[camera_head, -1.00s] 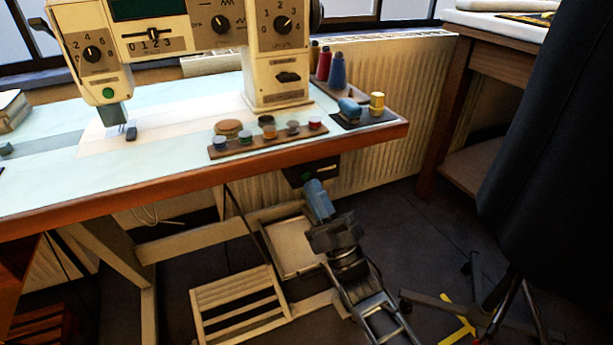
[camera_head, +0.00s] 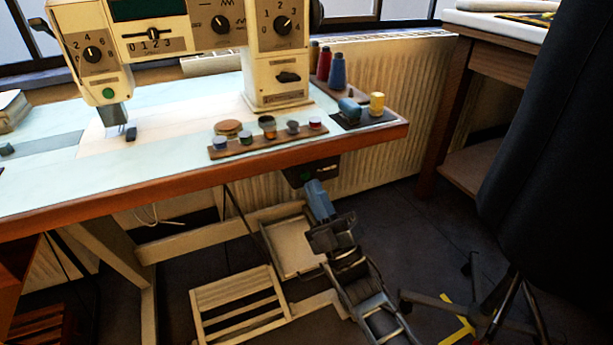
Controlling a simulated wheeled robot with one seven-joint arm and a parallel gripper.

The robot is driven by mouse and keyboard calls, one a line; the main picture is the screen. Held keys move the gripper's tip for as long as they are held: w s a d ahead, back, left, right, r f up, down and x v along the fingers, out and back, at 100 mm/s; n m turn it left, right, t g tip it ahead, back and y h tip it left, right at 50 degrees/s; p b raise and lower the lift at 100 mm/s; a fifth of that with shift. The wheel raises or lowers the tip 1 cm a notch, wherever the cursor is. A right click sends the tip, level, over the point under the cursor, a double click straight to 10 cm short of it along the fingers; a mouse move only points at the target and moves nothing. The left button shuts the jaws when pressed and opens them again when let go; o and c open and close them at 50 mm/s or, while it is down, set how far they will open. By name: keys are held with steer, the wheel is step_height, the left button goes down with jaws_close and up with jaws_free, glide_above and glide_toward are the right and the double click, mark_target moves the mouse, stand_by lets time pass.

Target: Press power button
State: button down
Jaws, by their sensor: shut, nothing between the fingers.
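A small dark switch box (camera_head: 322,167) hangs under the right part of the table's front edge. A green button (camera_head: 306,176) shows faintly on its front, in shadow. My gripper (camera_head: 314,184) has blue fingers, shut and empty, pointing up at the box from below. The fingertips overlap the lower edge of the box in the picture, just below and right of the green button. I cannot tell whether they touch it. Another green button (camera_head: 108,93) is on the left head of the sewing machine (camera_head: 270,68), far from my gripper.
The table (camera_head: 150,195) has a wooden front edge just above my gripper. A rack of small pots (camera_head: 266,138) stands near that edge. A pedal frame (camera_head: 240,305) stands below on the left. A dark garment on a stand (camera_head: 545,150) fills the right, with floor between.

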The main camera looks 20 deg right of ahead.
steer(key=shift+w, duration=0.15)
stand_by(0.4)
steer(key=shift+w+b, duration=0.3)
steer(key=shift+b, duration=0.2)
steer(key=shift+w+b, duration=0.45)
stand_by(0.6)
steer(key=shift+s, duration=0.9)
steer(key=shift+p, duration=0.3)
steer(key=shift+s+p, duration=0.75)
steer(key=shift+s, duration=2.25)
